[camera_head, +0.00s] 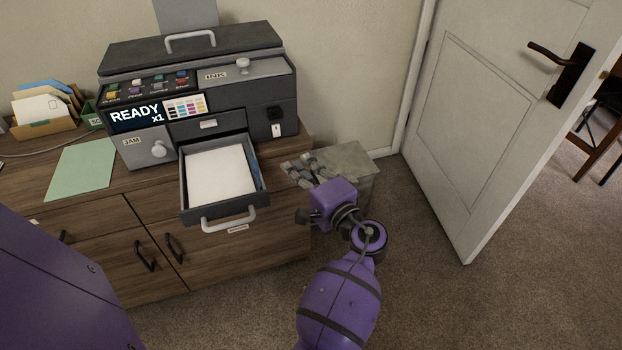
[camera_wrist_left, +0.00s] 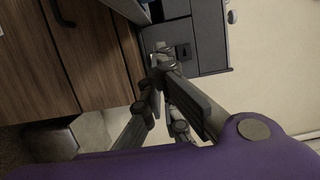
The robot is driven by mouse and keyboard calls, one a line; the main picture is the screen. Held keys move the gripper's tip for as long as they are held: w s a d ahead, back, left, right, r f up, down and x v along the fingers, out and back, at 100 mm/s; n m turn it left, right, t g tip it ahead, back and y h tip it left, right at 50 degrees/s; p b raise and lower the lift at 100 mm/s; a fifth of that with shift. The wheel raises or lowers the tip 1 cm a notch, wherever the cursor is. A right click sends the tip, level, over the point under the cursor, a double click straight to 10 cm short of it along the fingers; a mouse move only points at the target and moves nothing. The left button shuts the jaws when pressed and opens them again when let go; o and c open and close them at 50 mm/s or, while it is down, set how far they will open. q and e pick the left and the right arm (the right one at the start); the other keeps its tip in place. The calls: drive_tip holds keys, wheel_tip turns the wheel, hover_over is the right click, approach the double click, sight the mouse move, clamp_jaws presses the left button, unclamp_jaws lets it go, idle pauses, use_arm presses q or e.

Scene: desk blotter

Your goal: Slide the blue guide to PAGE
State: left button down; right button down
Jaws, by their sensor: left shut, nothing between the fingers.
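The paper tray (camera_head: 187,205) is pulled out of the printer and holds a stack of white paper (camera_head: 220,174). A narrow blue strip, apparently the blue guide (camera_head: 258,178), shows along the tray's right inner side. Its lower part is hidden, and I cannot read a PAGE mark. My left gripper (camera_head: 293,166) is shut and empty, to the right of the tray and apart from it. Its closed fingers also show in the left wrist view (camera_wrist_left: 160,58), near the printer's dark side. My right gripper is not in view.
The printer (camera_head: 285,105) stands on a wooden cabinet (camera_head: 150,225). The tray's grey handle (camera_head: 228,219) juts out in front. A low grey box (camera_head: 350,160) stands behind my left gripper. An open white door (camera_head: 490,120) is at the right. The carpet between is clear.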

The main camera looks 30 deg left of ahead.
sight(255, 170)
use_arm(q)
drive_tip(key=a, duration=0.1)
drive_tip(key=s+a, duration=0.1)
drive_tip(key=a, duration=0.1)
drive_tip(key=s+a, duration=0.1)
drive_tip(key=shift+a+p, duration=0.2)
drive_tip(key=shift+p, duration=0.15)
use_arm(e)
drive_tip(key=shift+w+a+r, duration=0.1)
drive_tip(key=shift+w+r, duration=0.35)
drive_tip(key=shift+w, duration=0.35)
use_arm(q)
drive_tip(key=shift+s+a, duration=0.1)
drive_tip(key=shift+s, duration=0.05)
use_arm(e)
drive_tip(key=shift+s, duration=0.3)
use_arm(q)
drive_tip(key=shift+s+a, duration=0.3)
drive_tip(key=shift+s, duration=0.05)
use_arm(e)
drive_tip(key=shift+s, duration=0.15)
use_arm(q)
drive_tip(key=shift+w, duration=0.1)
